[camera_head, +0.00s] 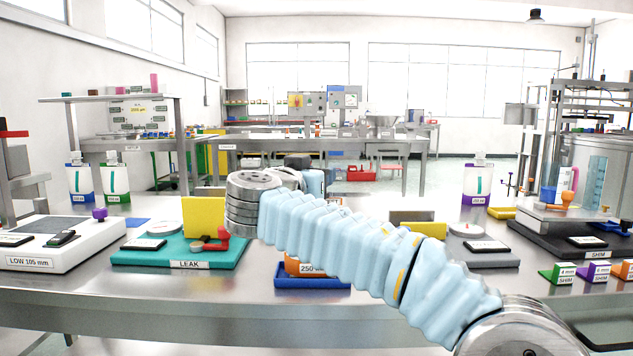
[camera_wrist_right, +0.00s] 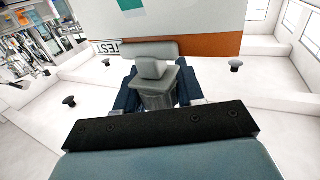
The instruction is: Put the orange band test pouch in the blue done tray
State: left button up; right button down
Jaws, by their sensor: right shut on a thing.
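The orange band test pouch (camera_wrist_right: 190,45) shows in the right wrist view as a pale panel with a brown-orange band and a teal mark. My right gripper (camera_wrist_right: 152,68) is shut on it at the band side. In the head view my right arm hides the gripper and most of the pouch; a piece of orange band marked 250 (camera_head: 305,268) shows just below the arm. The blue done tray (camera_head: 312,281) lies on the bench right under that band. I cannot tell whether the pouch touches the tray. My left gripper is not in view.
A teal LEAK station (camera_head: 178,254) and a white scale station (camera_head: 62,252) stand left of the tray. A grey station (camera_head: 478,256) and small SHIM blocks (camera_head: 563,272) stand to the right. Other pouches (camera_head: 115,181) stand behind. Bare bench lies at the front edge.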

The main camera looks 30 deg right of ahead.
jog(key=shift+f, duration=0.35)
jog(key=shift+f, duration=0.15)
jog(key=c, duration=0.7)
grip_release()
